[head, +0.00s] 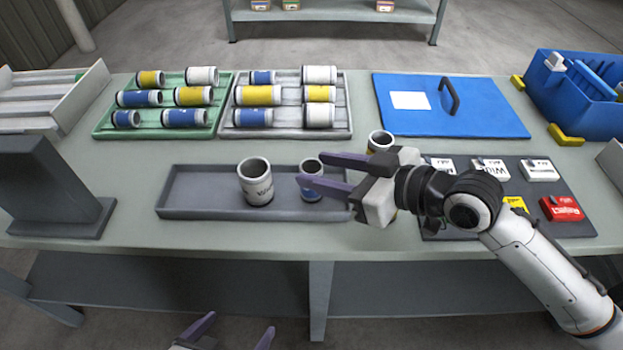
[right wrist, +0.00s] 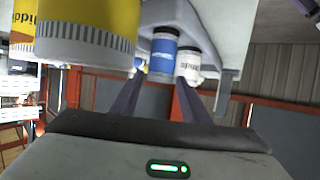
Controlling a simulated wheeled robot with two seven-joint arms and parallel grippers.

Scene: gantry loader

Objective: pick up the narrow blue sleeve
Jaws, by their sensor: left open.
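The narrow blue sleeve (head: 311,190) stands upright at the right part of a dark grey tray (head: 190,205). My right gripper (head: 312,168) is open, its purple fingers reaching in from the right at the sleeve and partly covering it. In the right wrist view the blue sleeve (right wrist: 163,55) shows between the two fingers (right wrist: 158,95), with no clear contact. A wider white sleeve (head: 257,185) stands left of it in the tray, also seen in the right wrist view (right wrist: 188,65). My left gripper (head: 238,327) is open and empty at the bottom, in front of the table.
A yellow sleeve (head: 380,141) stands behind my right gripper, large in the wrist view (right wrist: 88,25). Green (head: 100,128) and light grey (head: 345,128) trays of lying sleeves, a blue lid (head: 485,115) and a blue crate (head: 590,108) are behind. A dark mat (head: 560,228) with boxes lies right.

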